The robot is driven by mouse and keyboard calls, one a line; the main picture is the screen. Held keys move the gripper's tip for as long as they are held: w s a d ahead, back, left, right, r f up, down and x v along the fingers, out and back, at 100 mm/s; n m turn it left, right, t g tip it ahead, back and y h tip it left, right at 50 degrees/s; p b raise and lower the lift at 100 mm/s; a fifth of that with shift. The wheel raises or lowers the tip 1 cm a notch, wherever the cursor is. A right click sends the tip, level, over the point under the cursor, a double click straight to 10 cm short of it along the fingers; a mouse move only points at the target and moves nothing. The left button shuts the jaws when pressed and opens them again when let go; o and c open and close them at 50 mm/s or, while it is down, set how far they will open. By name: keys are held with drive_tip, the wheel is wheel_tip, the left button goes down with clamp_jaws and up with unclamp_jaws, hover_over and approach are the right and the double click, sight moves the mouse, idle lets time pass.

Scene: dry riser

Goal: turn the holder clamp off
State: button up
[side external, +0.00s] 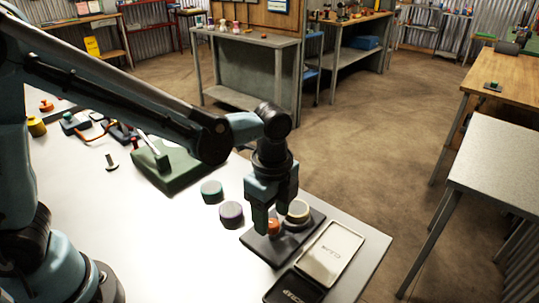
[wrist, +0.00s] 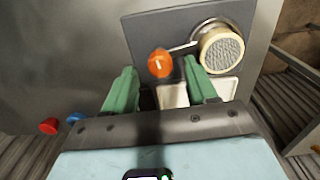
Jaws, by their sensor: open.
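The holder clamp appears to be the dark plate fixture (side external: 258,247) near the table's front right, with a round cream-topped part in a metal ring (side external: 298,209) and an orange knob (side external: 274,225). In the wrist view, a thin metal lever joins the orange knob (wrist: 160,63) to the ring around the textured round part (wrist: 222,53), on the dark plate (wrist: 160,27). My gripper (side external: 268,216) points down over the plate. In the wrist view its green fingers (wrist: 163,74) are open and spread, with the knob between their tips in the picture. Contact with the knob cannot be told.
A green fixture with a lever (side external: 172,172) sits farther back.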

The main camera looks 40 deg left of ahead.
drive_tip(key=shift+f, duration=0.95)
drive_tip(key=c, duration=1.1)
